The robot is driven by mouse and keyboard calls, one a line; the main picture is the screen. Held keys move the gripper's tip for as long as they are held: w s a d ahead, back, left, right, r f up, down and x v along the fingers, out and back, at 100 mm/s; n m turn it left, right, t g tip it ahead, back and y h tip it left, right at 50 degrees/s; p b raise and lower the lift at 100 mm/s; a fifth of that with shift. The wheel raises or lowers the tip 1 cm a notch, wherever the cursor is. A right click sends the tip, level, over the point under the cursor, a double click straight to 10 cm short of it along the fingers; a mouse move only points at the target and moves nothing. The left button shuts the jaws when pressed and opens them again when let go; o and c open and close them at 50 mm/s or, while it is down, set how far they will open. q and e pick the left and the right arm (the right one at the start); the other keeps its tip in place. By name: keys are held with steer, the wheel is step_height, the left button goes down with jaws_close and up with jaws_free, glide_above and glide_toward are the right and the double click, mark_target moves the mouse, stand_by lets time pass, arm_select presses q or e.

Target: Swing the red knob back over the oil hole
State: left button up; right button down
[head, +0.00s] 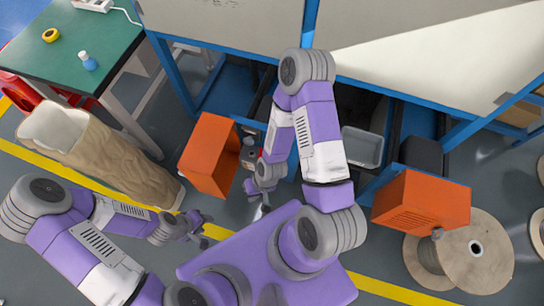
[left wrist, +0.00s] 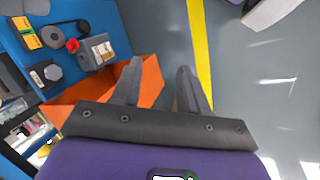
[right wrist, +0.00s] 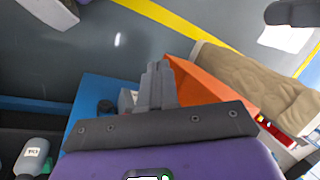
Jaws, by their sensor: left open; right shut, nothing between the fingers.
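The red knob (left wrist: 72,45) shows in the left wrist view, beside a grey block (left wrist: 97,51) on a blue machine base (left wrist: 68,65). In the head view a small red spot by the grey block is partly covered by my right arm. I cannot make out the oil hole. My left gripper (head: 207,230) is open and empty, apart from the knob, in front of the orange housing; its spread fingers (left wrist: 158,82) show in the left wrist view. My right gripper (right wrist: 158,75) is shut and empty, close to the machine; the knob is not visible in that view.
The open orange housing (head: 205,150) stands left of the block. A brown sack (head: 100,150) and a green table (head: 85,40) are further left. Another orange housing (head: 420,203) and a cable spool (head: 480,245) are at right. Floor is free in front.

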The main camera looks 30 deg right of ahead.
arm_select(q)
steer(key=shift+o, duration=1.1)
steer(key=o, duration=0.6)
step_height(320, 180, down, 3)
steer(key=b, duration=0.2)
steer(key=shift+r+b, duration=0.15)
steer(key=shift+b, duration=0.2)
arm_select(e)
steer(key=d+f+m+g+y+b, duration=0.1)
steer(key=d+f+m+y, duration=0.2)
steer(key=f+m, duration=0.4)
steer(key=d+f+m+g+y+b, duration=0.1)
steer(key=d+f+m+y, duration=0.25)
steer(key=f+m, duration=0.3)
arm_select(q)
step_height(320, 180, down, 5)
steer(key=b, duration=0.2)
steer(key=shift+w+r+b, duration=0.1)
steer(key=shift+b, duration=0.25)
arm_select(e)
steer(key=w+d+f+m+t, duration=0.2)
steer(key=d+m+t, duration=0.4)
steer(key=d, duration=0.3)
steer(key=w+d+f+m+t, duration=0.2)
steer(key=d+m+t, duration=0.4)
steer(key=d+t, duration=0.3)
steer(key=shift+w+f, duration=0.15)
steer(key=shift+w, duration=0.25)
steer(key=shift+m, duration=0.25)
